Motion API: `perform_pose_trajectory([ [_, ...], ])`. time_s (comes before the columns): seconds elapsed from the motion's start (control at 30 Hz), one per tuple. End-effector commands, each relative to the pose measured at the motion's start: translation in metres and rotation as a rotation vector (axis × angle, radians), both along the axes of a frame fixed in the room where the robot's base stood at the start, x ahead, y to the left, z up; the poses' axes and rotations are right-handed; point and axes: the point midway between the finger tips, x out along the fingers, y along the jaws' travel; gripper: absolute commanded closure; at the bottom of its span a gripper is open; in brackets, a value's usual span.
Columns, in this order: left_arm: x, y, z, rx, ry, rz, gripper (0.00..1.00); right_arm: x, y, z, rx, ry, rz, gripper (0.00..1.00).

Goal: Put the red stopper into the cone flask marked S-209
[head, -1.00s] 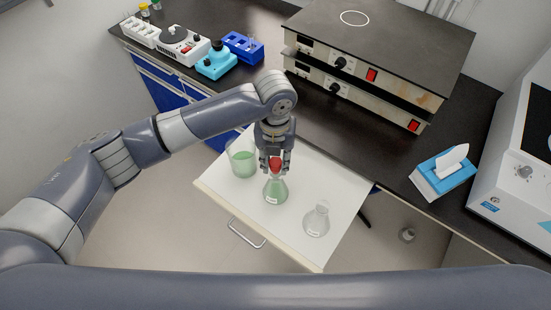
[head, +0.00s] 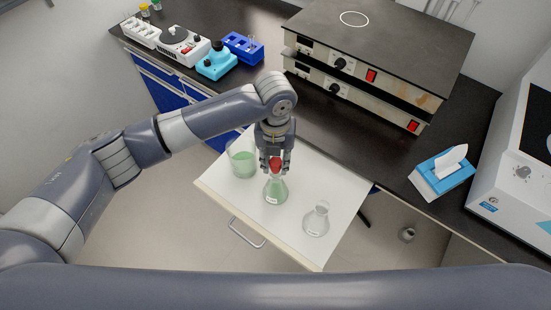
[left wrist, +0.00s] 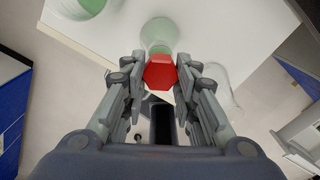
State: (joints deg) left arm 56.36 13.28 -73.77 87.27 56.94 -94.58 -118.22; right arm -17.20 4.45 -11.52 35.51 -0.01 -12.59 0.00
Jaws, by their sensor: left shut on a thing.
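My left gripper (head: 275,162) is shut on the red stopper (head: 275,164) above the cone flask with green liquid (head: 275,190). The stopper is at or just over that flask's mouth; I cannot tell whether it is seated. In the left wrist view the red stopper (left wrist: 161,73) sits between the fingertips, with the green flask (left wrist: 158,36) beyond it. A clear cone flask (head: 317,220) stands open to the right. Both flasks carry small white labels, too small to read. My right gripper is not in view.
A beaker of green liquid (head: 242,160) stands left of the green flask. All three vessels stand on a white pulled-out surface (head: 332,180) with a handle in front. Stacked hot plates (head: 350,70), a tissue box (head: 442,175) and a blue rack (head: 243,47) are on the black bench.

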Motion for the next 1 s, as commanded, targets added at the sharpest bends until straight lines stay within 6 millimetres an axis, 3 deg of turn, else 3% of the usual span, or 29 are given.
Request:
perform_pose_trajectory([
  [1.0, -0.0004, -0.0001, -0.0002, 0.0, 0.0, -0.001, 0.81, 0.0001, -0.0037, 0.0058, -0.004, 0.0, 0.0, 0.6],
])
